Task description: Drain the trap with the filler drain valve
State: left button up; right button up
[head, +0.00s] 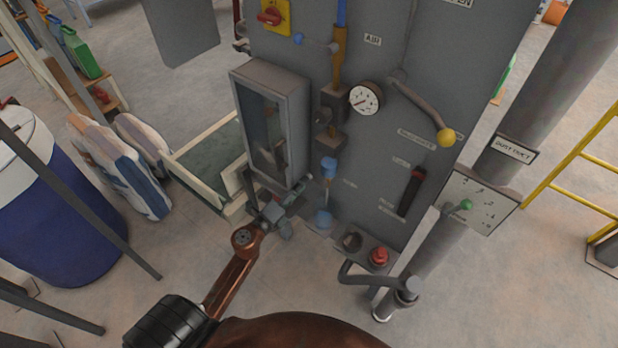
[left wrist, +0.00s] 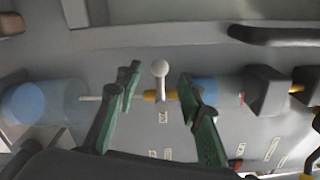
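The filler's air-line trap (head: 328,168) hangs on the front of the grey cabinet, blue at its top, with another blue part (head: 323,217) lower down. In the left wrist view, the drain valve (left wrist: 160,68) shows as a small white ball-ended lever on a thin brass-coloured line. It sits between a clear bowl with a blue end (left wrist: 38,102) and a blue collar. My left gripper (head: 297,207) is beside the trap, to its left. In the wrist view its two green-padded fingers (left wrist: 160,88) stand apart on either side of the lever, with no clear grip. My right gripper is not in view.
A grey windowed box (head: 270,125) juts out just above my left gripper. A gauge (head: 365,98), a yellow-knobbed lever (head: 446,137) and a red button (head: 379,256) are on the cabinet. The dust duct (head: 545,90) stands right. Filled sacks (head: 120,165) and a blue drum (head: 60,225) are left.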

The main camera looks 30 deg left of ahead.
aim_at(309, 176)
pick_arm(q)
jog(key=w, duration=0.5)
jog(key=shift+d+f, duration=0.1)
jog(key=shift+d, duration=0.05)
jog(key=shift+c, duration=0.7)
grip_shut()
